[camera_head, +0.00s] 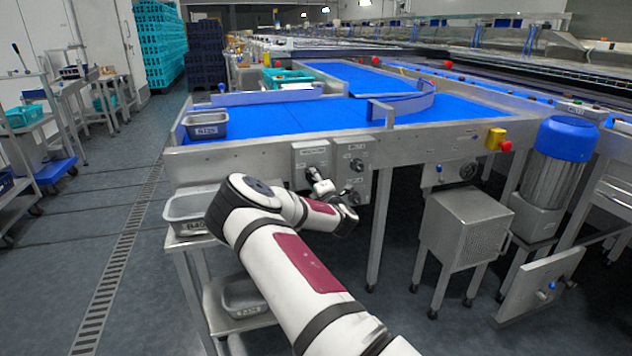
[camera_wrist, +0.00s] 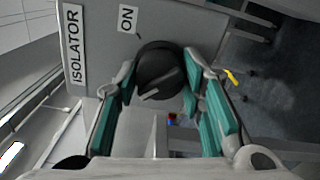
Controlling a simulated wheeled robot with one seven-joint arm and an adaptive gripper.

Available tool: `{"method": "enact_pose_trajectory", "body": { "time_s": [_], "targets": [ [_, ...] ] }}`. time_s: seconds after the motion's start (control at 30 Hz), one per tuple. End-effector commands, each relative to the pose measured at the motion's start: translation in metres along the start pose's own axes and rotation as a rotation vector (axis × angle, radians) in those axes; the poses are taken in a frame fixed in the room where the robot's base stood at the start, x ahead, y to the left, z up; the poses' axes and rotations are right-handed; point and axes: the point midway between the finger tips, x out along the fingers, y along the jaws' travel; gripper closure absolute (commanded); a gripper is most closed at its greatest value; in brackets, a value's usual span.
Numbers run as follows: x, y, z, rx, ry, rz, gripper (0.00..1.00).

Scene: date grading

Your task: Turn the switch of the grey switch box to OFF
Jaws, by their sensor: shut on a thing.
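The grey switch box (camera_head: 312,153) is mounted on the front side of the conveyor frame. In the wrist view its grey face (camera_wrist: 103,20) carries an ISOLATOR label (camera_wrist: 71,46) and an ON label (camera_wrist: 127,18). Its round black switch knob (camera_wrist: 160,60) has a pale line across its lower part. No OFF label is visible in the wrist view. My gripper (camera_head: 318,182) is at the lower part of the box. Its teal-padded fingers (camera_wrist: 161,75) are shut on the knob, one on each side. In the head view my gripper partly hides the knob.
A second grey panel with several dark knobs (camera_head: 354,158) is right beside the box. A yellow box with a red button (camera_head: 496,138) is farther right. A blue-topped motor (camera_head: 566,138) and a perforated metal housing (camera_head: 465,225) stand at right. Grey trays (camera_head: 190,208) stand on a left rack.

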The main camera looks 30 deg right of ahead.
Motion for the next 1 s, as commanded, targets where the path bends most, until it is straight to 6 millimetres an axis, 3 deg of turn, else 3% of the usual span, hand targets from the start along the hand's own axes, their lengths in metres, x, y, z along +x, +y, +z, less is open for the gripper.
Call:
{"method": "enact_pose_trajectory", "body": {
  "time_s": [0.13,0.17,0.23,0.67,1.0],
  "targets": [
    [0.0,-0.001,-0.002,-0.001,0.004,-0.001,0.92],
    [0.0,-0.001,-0.002,-0.001,0.004,-0.001,0.57],
    [0.0,-0.001,-0.002,-0.001,0.003,-0.001,0.44],
    [-0.007,-0.001,0.0,0.001,0.0,-0.001,0.44],
    [-0.068,-0.001,0.0,0.001,-0.001,-0.003,0.44]
  ]
}}
